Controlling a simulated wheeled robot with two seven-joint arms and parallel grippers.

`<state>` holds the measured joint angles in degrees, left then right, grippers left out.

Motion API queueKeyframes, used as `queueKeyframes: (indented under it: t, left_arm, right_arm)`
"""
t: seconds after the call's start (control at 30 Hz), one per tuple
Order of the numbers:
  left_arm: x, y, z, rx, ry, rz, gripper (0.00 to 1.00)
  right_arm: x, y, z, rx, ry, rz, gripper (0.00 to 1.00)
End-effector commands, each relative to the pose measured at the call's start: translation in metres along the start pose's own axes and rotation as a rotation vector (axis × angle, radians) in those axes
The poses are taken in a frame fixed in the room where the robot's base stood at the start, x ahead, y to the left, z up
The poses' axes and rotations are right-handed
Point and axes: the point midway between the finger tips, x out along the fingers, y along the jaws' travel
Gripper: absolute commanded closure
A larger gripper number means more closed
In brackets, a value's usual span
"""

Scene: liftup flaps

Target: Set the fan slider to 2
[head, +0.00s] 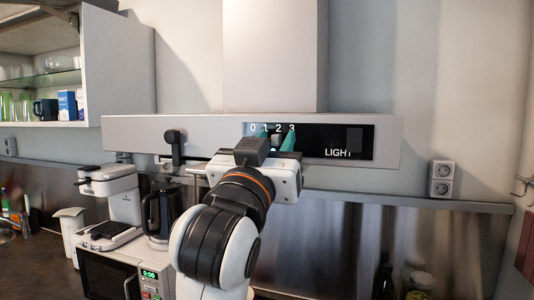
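The range hood (225,125) has a black control panel (322,136) with a fan scale (272,128) marked 0 1 2 3 and the word LIGHT to its right. My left gripper (276,138) is raised in front of the scale. Its two teal fingertips stand apart, one near the 1 and one near the 3. The fan slider's knob cannot be made out; the fingers and the gripper body cover the area below the numbers. I cannot tell whether the fingers touch the knob. My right gripper is not in view.
A black fitting (174,146) sits on the hood's left front. An open shelf (45,82) is upper left. A wall socket (441,178) is right; the wall beside the hood is clear.

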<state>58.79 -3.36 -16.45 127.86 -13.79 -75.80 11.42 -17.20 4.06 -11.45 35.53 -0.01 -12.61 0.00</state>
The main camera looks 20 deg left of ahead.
Motion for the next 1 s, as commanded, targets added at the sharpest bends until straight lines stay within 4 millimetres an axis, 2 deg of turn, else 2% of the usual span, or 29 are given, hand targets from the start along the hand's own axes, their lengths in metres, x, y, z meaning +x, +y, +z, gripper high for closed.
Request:
queueKeyframes:
  t: [0.17,0.4,0.6,0.77,1.0]
  left_arm:
    - [-0.025,-0.001,-0.003,-0.002,-0.005,-0.002,0.65]
    - [-0.078,-0.001,-0.003,-0.002,-0.007,-0.002,0.65]
    - [-0.109,-0.001,-0.003,0.000,-0.006,0.000,0.65]
    - [-0.118,-0.001,-0.001,0.000,-0.003,-0.001,0.65]
    - [-0.119,-0.001,0.000,0.001,-0.001,0.000,0.65]
  right_arm:
    - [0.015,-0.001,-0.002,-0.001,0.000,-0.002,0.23]
    - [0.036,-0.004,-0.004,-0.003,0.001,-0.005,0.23]
    - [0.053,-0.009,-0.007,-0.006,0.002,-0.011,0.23]
    - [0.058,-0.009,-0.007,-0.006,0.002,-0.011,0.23]
    - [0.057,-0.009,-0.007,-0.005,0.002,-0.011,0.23]
